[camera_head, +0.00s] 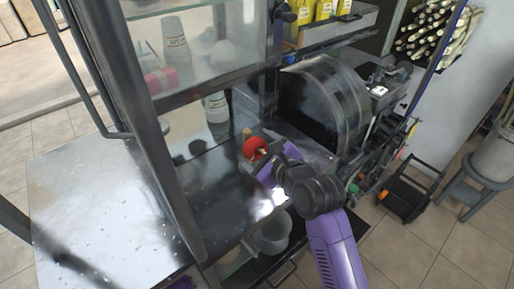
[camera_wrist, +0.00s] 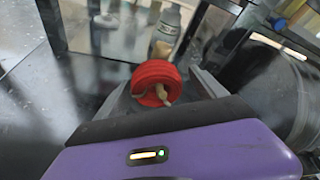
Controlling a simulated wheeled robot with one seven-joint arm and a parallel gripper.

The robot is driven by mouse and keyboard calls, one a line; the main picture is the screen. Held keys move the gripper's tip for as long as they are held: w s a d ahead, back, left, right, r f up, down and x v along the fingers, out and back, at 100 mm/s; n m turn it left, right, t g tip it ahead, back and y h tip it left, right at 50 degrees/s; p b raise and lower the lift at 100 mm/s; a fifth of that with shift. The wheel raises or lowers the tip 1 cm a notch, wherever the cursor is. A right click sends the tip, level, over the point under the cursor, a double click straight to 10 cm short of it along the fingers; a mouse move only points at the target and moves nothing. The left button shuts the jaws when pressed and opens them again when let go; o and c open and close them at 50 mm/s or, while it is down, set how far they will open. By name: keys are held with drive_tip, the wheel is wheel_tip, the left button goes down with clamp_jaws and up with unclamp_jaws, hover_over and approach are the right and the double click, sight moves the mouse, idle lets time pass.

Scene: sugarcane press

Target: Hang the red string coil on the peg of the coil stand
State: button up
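The red string coil (camera_head: 256,148) is at the tip of my gripper, above the dark counter. In the wrist view the coil (camera_wrist: 154,80) fills the space between the two grey fingers of my gripper (camera_wrist: 160,76), one on each side. A short pale piece (camera_wrist: 162,93) shows at the middle of the coil; I cannot tell whether it is the peg or a string end. A small wooden part (camera_head: 247,133), seemingly of the coil stand, shows right behind the coil; the rest is hidden. Whether the fingers touch the coil is unclear.
A glass-fronted cabinet frame (camera_head: 152,150) rises left of my arm. A white labelled bottle (camera_head: 216,107) stands behind the coil. A black drum-shaped machine cover (camera_head: 325,102) is close on the right. The dark counter (camera_head: 205,195) is mostly bare.

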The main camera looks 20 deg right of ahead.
drive_tip(key=shift+s, duration=0.1)
drive_tip(key=s+d+r+n+t+h, duration=0.1)
drive_tip(key=s+d+r+n+t, duration=0.15)
drive_tip(key=s+r+n, duration=0.4)
drive_tip(key=s+f+n, duration=0.3)
drive_tip(key=s+n, duration=0.4)
drive_tip(key=s, duration=0.6)
drive_tip(key=s+a+f+n+g, duration=0.1)
drive_tip(key=s+f+n, duration=0.3)
drive_tip(key=s+n, duration=0.3)
drive_tip(key=s+a+f+n+g, duration=0.1)
drive_tip(key=s+f+n, duration=0.2)
drive_tip(key=s, duration=1.5)
drive_tip(key=n+b, duration=0.1)
drive_tip(key=n, duration=0.3)
drive_tip(key=shift+s+a+f+n+h, duration=0.15)
drive_tip(key=shift+s+n+h, duration=0.2)
drive_tip(key=shift+h, duration=0.05)
